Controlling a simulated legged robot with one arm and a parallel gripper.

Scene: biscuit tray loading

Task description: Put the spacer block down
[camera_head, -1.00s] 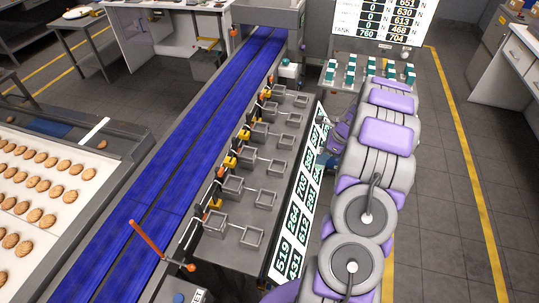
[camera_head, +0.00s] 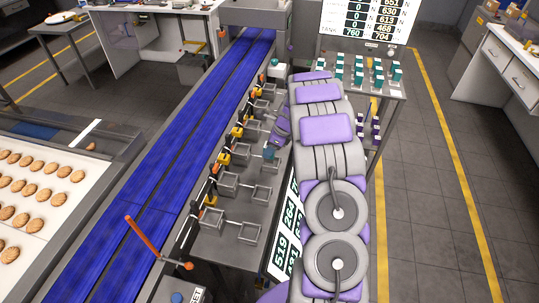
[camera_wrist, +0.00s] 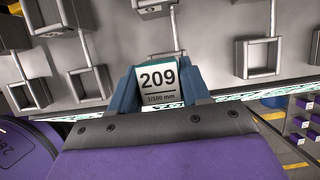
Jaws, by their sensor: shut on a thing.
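The spacer block (camera_wrist: 158,88) is teal with a white label reading 209, 1/100 mm. My gripper (camera_wrist: 162,72) is shut on it, with one blue finger on each side in the wrist view. In the head view the gripper (camera_head: 270,152) is small, over the right side of the grey bench (camera_head: 222,247), by the right-hand row of square metal cups. In the wrist view cups stand to the left (camera_wrist: 30,95) and to the right (camera_wrist: 256,57) of the block. The block's underside is hidden, so I cannot tell its height above the bench.
Blue conveyor belts (camera_head: 150,190) run left of the bench. An orange lever (camera_head: 143,236) stands at its near end. Number displays (camera_head: 285,240) line its right edge. A rack (camera_head: 340,88) at the back right holds several teal blocks, with purple blocks (camera_head: 376,128) below.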

